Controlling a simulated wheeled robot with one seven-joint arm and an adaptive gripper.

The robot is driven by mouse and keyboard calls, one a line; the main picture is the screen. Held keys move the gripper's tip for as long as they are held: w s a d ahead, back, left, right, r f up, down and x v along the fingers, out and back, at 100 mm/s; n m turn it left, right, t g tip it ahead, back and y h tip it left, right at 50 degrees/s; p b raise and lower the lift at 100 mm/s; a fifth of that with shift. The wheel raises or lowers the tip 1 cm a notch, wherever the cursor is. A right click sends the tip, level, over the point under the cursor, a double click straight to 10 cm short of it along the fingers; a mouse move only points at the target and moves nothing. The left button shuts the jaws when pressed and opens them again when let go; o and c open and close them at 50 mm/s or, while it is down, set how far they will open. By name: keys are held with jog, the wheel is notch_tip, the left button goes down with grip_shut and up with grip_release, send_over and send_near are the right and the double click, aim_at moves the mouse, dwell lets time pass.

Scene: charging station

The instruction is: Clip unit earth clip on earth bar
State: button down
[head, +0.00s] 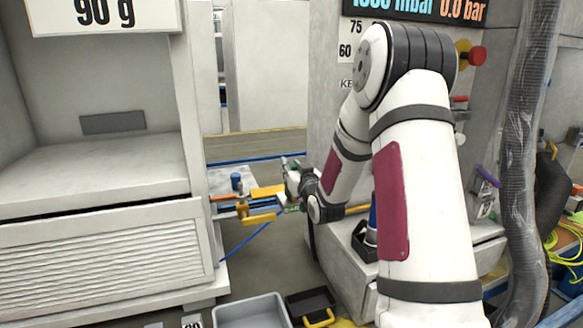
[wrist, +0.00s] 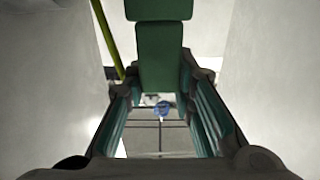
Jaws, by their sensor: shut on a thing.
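My gripper (head: 294,180) is at the middle of the head view, at the end of my bent arm. In the wrist view its two teal-padded fingers (wrist: 162,82) close on the sides of a green block, which I take to be the earth clip (wrist: 160,55). A yellow-green cable (wrist: 105,40) runs beside the clip at upper left. In the head view the clip is small and mostly hidden by the gripper. An orange-yellow bar (head: 266,192) lies just left of the gripper; I cannot tell whether it is the earth bar or whether the clip touches it.
A grey cabinet (head: 110,250) stands on the left and a grey machine (head: 335,110) behind my arm. A blue cylinder (head: 236,181) and a yellow bracket (head: 258,216) are near the bar. A grey tray (head: 252,312) and a black tray (head: 310,303) lie below. A wrapped hose (head: 524,150) hangs right.

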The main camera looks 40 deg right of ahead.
jog(key=shift+f, duration=0.3)
jog(key=c, duration=1.3)
grip_release()
jog(key=shift+b, duration=0.3)
jog(key=v, duration=1.2)
jog(key=shift+a, duration=0.1)
